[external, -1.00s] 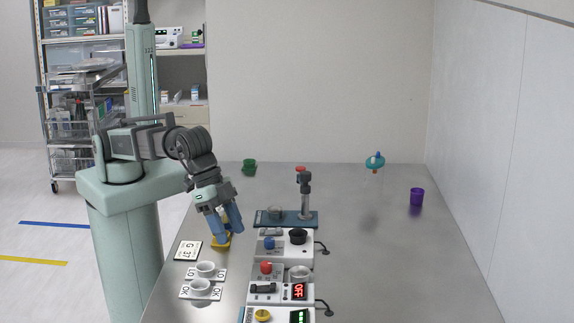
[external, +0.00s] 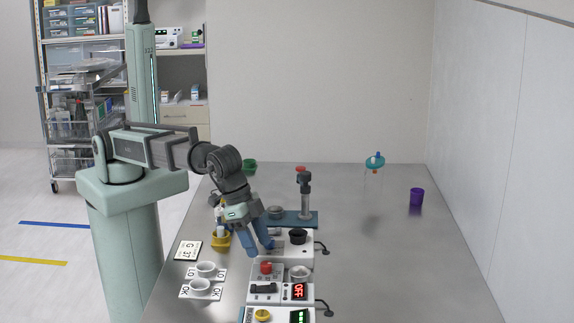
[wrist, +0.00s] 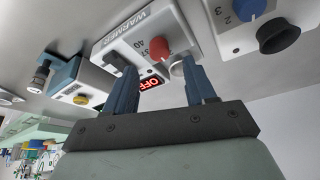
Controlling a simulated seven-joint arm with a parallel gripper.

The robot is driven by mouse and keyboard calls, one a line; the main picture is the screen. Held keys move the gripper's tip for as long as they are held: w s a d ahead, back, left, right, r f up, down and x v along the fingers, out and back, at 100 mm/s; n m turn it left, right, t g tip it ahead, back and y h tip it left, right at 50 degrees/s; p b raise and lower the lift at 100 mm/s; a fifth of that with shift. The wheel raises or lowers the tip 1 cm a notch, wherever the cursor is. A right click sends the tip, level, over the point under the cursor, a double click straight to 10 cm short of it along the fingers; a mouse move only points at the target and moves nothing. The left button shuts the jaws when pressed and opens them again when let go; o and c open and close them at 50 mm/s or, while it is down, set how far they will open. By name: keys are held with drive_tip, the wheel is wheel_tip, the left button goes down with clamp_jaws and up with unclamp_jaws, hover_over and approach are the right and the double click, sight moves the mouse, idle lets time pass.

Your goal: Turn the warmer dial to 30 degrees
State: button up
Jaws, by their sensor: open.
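The warmer is a white box (external: 281,281) with a red dial (external: 265,267), a black switch (external: 263,288), a red OFF display (external: 299,291) and a pale round well (external: 300,273). In the wrist view its panel (wrist: 115,43) reads WARMER, and 37 and 40 show near the red dial (wrist: 160,48). My gripper (external: 259,250) is open and empty, just behind and above the warmer. In the wrist view the red dial appears between the blue fingertips (wrist: 160,66), apart from them. The dial's pointer and a 30 mark are not readable.
A white box (external: 285,252) with a black cup (external: 298,237) and a blue dial (wrist: 250,8) stands behind the warmer. A box with a yellow knob (external: 263,314) is in front. Cup holders (external: 204,271) lie left.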

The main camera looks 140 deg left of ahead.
sight(266, 263)
drive_tip(key=shift+x, duration=2.55)
drive_tip(key=shift+c, duration=0.2)
clamp_jaws()
drive_tip(key=m+h, duration=0.1)
drive_tip(key=m, duration=0.3)
drive_tip(key=shift+a+t+h, duration=0.1)
drive_tip(key=shift+t+h, duration=0.2)
drive_tip(key=shift+h, duration=0.1)
drive_tip(key=shift+m+h, duration=0.6)
drive_tip(key=shift+m, duration=1.4)
